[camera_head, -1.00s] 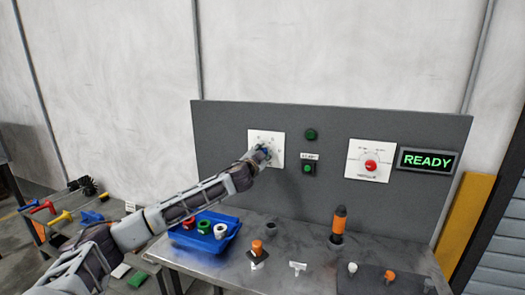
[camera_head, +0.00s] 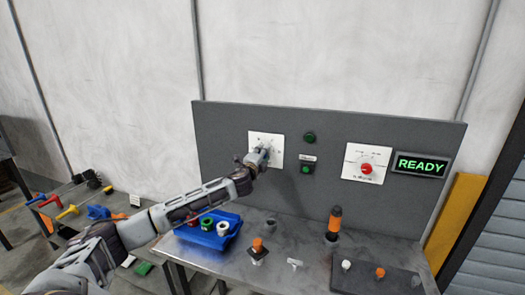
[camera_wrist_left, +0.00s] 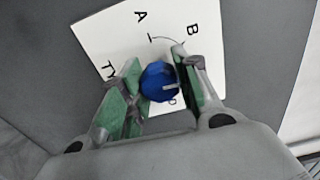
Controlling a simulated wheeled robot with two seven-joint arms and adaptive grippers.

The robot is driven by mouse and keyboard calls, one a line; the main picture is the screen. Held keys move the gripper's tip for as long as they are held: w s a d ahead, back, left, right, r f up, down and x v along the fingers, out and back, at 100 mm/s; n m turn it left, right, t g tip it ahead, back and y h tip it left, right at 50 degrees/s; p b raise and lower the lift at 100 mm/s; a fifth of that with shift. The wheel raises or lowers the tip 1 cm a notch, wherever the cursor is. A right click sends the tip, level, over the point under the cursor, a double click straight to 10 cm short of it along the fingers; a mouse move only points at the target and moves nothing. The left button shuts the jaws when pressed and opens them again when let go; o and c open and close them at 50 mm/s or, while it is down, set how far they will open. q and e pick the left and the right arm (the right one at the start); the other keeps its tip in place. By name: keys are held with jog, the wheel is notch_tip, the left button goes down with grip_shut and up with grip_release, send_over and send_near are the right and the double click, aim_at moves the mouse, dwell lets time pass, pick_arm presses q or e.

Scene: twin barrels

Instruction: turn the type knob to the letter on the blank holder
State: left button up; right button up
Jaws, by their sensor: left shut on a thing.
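The type knob (camera_wrist_left: 158,82) is blue and faceted, on a white plate (camera_head: 257,139) at the left of the grey panel. In the left wrist view the plate shows the letters A and B, part of a word starting "TY", and a curved line. A pale mark on the knob points toward the right finger. My left gripper (camera_wrist_left: 158,88) is shut on the knob, its green-padded fingers on either side. In the head view the gripper (camera_head: 264,151) mostly hides the knob. I cannot pick out a letter on any blank holder. My right gripper is out of view.
The panel also carries a white plate with a red knob (camera_head: 366,169), green buttons (camera_head: 309,138) and a READY display (camera_head: 421,165). On the metal table are a blue tray (camera_head: 236,237) of coloured rings, an orange-handled tool (camera_head: 335,219) and small orange and white pieces.

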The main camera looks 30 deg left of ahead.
pick_arm(q)
jog(key=shift+r+m+p, duration=0.1)
jog(key=shift+m+p, duration=0.2)
jog(key=shift+m, duration=0.2)
jog(key=shift+m+p, duration=0.3)
jog(key=shift+m, duration=0.1)
jog(key=m+p, duration=0.4)
jog(key=m, duration=0.1)
jog(key=m+p, duration=0.3)
jog(key=m, duration=0.5)
jog(key=shift+f+m, duration=0.25)
jog(key=shift+m, duration=1.15)
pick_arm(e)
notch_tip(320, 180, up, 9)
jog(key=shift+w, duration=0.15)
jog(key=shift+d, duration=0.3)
pick_arm(q)
jog(key=shift+f, duration=0.1)
